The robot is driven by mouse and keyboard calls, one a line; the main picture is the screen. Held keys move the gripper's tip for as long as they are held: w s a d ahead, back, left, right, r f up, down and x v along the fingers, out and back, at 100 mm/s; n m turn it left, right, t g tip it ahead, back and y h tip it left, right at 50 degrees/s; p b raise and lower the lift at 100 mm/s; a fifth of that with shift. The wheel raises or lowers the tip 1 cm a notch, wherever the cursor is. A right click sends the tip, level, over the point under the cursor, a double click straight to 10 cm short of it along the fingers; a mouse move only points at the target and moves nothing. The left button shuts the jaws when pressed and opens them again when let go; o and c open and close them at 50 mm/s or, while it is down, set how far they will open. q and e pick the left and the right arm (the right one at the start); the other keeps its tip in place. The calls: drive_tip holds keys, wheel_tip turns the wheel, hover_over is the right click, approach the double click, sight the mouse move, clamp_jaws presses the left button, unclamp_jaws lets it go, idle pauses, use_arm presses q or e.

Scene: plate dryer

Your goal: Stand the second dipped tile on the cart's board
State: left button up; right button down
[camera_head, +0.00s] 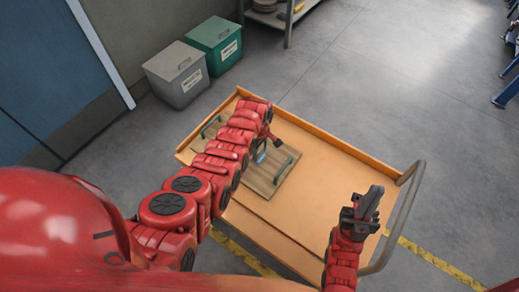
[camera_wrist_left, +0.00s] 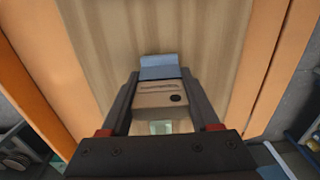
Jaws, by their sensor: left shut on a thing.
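A tile (camera_wrist_left: 160,95) is held between the fingers of my left gripper (camera_wrist_left: 158,100). It is beige with a line of dark marks and a black dot, and its far end is blue-grey. In the head view my left gripper (camera_head: 262,146) is over the cart's wooden board (camera_head: 255,178), with a small blue patch of tile (camera_head: 261,155) showing beside it. I cannot tell whether the tile touches the board. A second separate tile cannot be made out. My right gripper (camera_head: 366,207) is raised over the cart's right side; its finger gap is unclear.
The orange cart (camera_head: 325,170) has a raised rim and a grey handle (camera_head: 409,215) at right. The board has green handles (camera_head: 284,171). The cart top right of the board is clear. Grey (camera_head: 177,75) and green (camera_head: 214,45) bins stand behind.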

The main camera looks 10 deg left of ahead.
use_arm(q)
drive_tip(key=shift+f, duration=0.15)
drive_tip(key=o, duration=1.5)
drive_tip(key=shift+c, duration=0.2)
